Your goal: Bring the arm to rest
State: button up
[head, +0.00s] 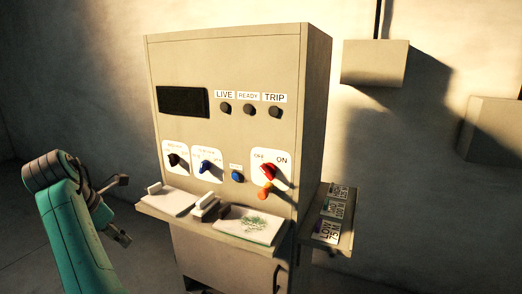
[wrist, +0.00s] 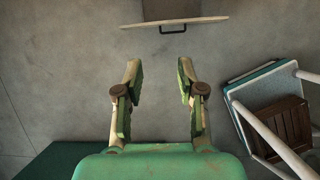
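My gripper (wrist: 160,82) is open in the wrist view, with its two fingers apart and only bare floor between them. In the head view my gripper (head: 120,237) hangs low at the left, in front of and left of the beige control cabinet (head: 230,70). It is small and dark there. It holds nothing and appears apart from the cabinet. My green arm (head: 75,235) is folded at the lower left. The cabinet has a red switch (head: 268,172) between OFF and ON labels, a blue button (head: 237,176) and dark LIVE, READY and TRIP lamps (head: 249,109).
A front shelf (head: 155,210) juts from the cabinet, with flat pads on it. A side shelf (head: 345,240) holds labelled cards. Wall boxes (head: 375,62) hang at the right. In the wrist view, a slatted wooden thing (wrist: 280,125) with pale bars stands at the right.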

jog(key=w+d+f+m+t, duration=0.15)
jog(key=d+f, duration=0.35)
jog(key=f, duration=0.5)
jog(key=w+d+f+m+y, duration=0.15)
jog(key=d+f, duration=0.25)
jog(key=f, duration=0.5)
jog(key=w+d+f+m, duration=0.1)
jog(key=d+f+m, duration=0.3)
jog(key=f, duration=0.6)
jog(key=s+d+f+m+t+y, duration=0.1)
jog(key=s+d+f+m, duration=0.2)
jog(key=s+d+f, duration=0.55)
jog(key=s+d+f+m+t+y, duration=0.1)
jog(key=s+d+f+m+t, duration=0.3)
jog(key=d+f, duration=0.75)
jog(key=s+d+r+m, duration=0.35)
jog(key=s+d, duration=0.45)
jog(key=s, duration=0.4)
jog(key=s+d+r+m, duration=0.2)
jog(key=s+d+m, duration=0.2)
jog(key=s+d, duration=0.55)
jog(key=s+d+r+m+t+h, duration=0.2)
jog(key=s+r+m, duration=0.7)
jog(key=s+r, duration=1.1)
jog(key=shift+d+r+t, duration=0.35)
jog(key=shift+d+t, duration=0.2)
jog(key=shift+t, duration=0.5)
